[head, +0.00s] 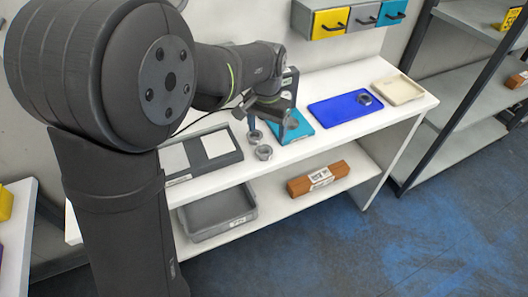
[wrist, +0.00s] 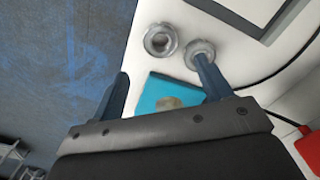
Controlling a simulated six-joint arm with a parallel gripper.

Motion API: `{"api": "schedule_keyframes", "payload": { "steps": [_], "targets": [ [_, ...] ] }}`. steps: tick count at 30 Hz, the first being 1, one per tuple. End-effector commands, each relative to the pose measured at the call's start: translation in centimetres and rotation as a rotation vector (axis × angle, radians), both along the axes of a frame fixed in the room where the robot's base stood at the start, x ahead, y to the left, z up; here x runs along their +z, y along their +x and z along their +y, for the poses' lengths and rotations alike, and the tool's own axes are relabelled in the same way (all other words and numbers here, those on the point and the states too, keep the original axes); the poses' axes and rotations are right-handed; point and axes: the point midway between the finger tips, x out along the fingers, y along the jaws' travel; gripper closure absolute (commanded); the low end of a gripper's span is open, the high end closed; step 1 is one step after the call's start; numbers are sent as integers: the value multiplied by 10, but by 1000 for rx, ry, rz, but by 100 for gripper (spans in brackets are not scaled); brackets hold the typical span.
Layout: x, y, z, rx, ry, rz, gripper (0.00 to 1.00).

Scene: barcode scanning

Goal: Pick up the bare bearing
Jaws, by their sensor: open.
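My gripper (head: 268,127) is open over the white table, its two fingers pointing down; they also show wide apart in the wrist view (wrist: 163,68). Two grey ring-shaped bearings are close by. One bearing (head: 264,153) lies in front, and it is the left ring in the wrist view (wrist: 160,40). The other bearing (head: 255,138) overlaps one fingertip in both views (wrist: 201,47); I cannot tell whether they touch. Another ring (head: 293,124) is on the teal pad (head: 300,134), partly hidden by a finger. I cannot tell which bearing is bare.
A blue pad (head: 335,112) holds another ring (head: 364,98). A beige tray (head: 398,89) is at the far right. A grey tray with white panels (head: 235,157) lies left. A grey bin (head: 216,213) and a brown box (head: 318,179) are on the lower shelf.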

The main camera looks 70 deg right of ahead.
Motion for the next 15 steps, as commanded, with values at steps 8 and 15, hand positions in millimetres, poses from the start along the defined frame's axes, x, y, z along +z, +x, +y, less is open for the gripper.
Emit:
{"api": "schedule_keyframes", "payload": {
  "steps": [8,15],
  "targets": [
    [-23,1,1,1,1,0,28],
    [-58,4,5,1,3,1,28]
  ]
}}
